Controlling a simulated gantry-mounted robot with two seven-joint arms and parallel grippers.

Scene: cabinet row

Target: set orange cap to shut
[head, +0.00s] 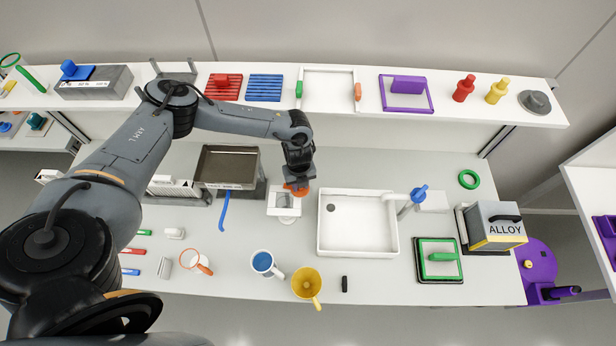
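The orange cap (296,190) shows as a small orange piece at the top of a white box-like fixture (284,211) on the counter, left of the sink. My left gripper (299,178) points down right at the cap and covers part of it. Its fingers are too small and hidden to tell whether they are open or shut, or whether they touch the cap. My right gripper is not in view.
A white sink (328,244) with a blue-handled tap (418,194) lies to the right. A brown tray (228,185) stands to the left. A shelf (455,108) runs behind.

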